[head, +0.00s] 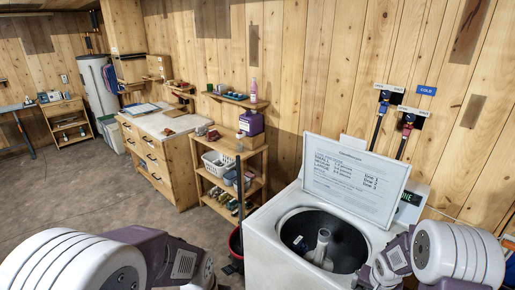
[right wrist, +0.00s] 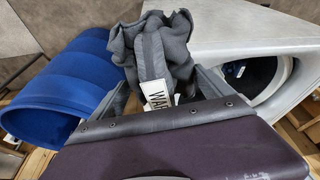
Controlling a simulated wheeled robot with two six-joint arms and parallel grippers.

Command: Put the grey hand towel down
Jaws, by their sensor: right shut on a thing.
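The grey hand towel (right wrist: 170,42) hangs bunched between the fingers of my right gripper (right wrist: 165,88) in the right wrist view. A white label with dark letters shows on its near side. My right gripper is shut on it, beside the white washing machine (right wrist: 215,35). The towel cannot be made out in the head view. The washing machine (head: 268,243) stands open at front right there, with its lid raised. My left arm enters the head view at lower left, but its gripper is out of frame.
A dark item (head: 300,243) lies in the washer drum beside the central post. A blue ribbed container (right wrist: 75,85) is left of the towel in the right wrist view. A wooden shelf (head: 222,182) with a white basket (head: 217,164) stands left of the washer. Open floor lies farther left.

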